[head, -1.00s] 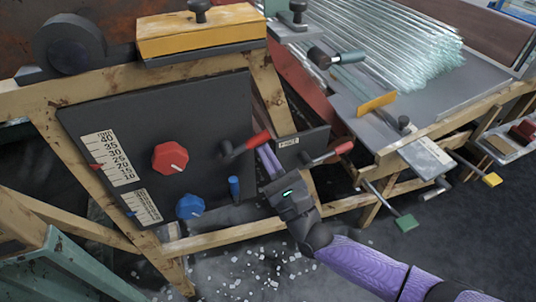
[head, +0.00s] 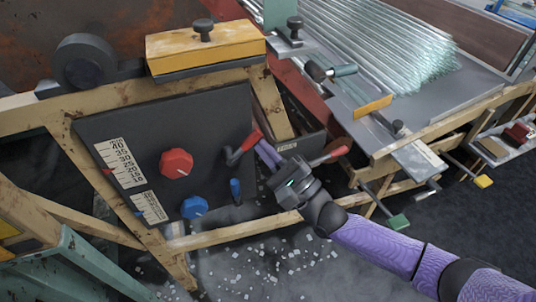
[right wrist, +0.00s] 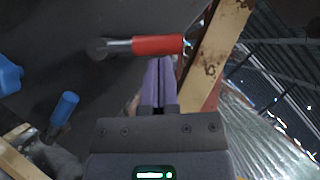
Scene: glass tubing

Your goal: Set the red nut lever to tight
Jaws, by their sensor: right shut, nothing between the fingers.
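The red-handled lever (head: 250,140) sits on the right part of the dark panel, its handle slanting up and right from a dark pivot. It shows in the right wrist view as a red grip (right wrist: 158,45) on a metal rod. My right gripper (head: 262,148) is shut and empty, its purple fingers just below the red handle. In the right wrist view the fingertips (right wrist: 159,60) come right up to the grip's underside; I cannot tell whether they touch. My left gripper is not in view.
The panel (head: 120,125) also carries a red knob (head: 176,163), a blue knob (head: 194,207) and a blue lever (head: 235,190). Another red-handled lever (head: 328,156) is to the right of my gripper. Wooden frame beams (head: 268,105) border the panel. Glass tubes (head: 390,50) lie beyond.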

